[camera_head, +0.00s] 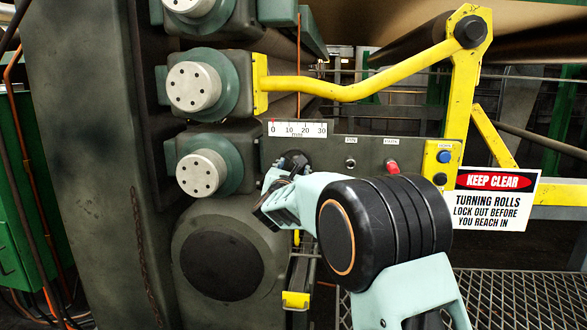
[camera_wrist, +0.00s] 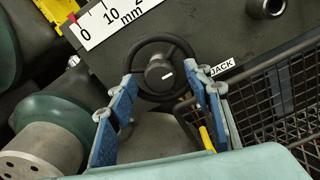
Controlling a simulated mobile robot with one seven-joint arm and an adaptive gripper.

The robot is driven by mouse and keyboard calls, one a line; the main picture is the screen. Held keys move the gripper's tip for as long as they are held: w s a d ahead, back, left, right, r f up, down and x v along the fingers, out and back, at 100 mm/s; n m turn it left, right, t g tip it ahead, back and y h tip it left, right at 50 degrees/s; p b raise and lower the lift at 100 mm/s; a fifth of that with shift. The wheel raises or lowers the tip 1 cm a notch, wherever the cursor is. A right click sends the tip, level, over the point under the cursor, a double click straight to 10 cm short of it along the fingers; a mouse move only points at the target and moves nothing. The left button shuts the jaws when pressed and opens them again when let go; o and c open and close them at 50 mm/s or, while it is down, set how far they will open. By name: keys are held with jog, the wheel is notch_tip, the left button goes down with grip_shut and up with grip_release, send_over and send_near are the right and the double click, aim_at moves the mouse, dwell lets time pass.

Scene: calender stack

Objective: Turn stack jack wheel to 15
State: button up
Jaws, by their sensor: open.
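The stack jack wheel (camera_wrist: 158,74) is a small black handwheel with a white mark on its hub, beside a "JACK" label (camera_wrist: 222,67). In the head view the wheel (camera_head: 294,160) is partly hidden by my gripper (camera_head: 281,180). In the wrist view my gripper (camera_wrist: 163,84) is open, with blue fingers at the left and right of the wheel's rim. I cannot tell whether they touch it. Above the wheel is a white mm scale (camera_head: 298,129); its red pointer is at about 0. The scale also shows in the wrist view (camera_wrist: 112,22).
Grey roll ends (camera_head: 201,172) stand left of the wheel. A panel at the right has a red knob (camera_head: 392,167) and a blue button (camera_head: 444,156). A yellow bar (camera_head: 350,92) crosses above. A "KEEP CLEAR" sign (camera_head: 492,200) and mesh (camera_wrist: 285,105) lie to the right.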

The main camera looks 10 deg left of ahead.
jog(key=shift+w, duration=0.25)
jog(key=shift+c, duration=0.4)
jog(key=c, duration=1.1)
jog(key=shift+o, duration=0.2)
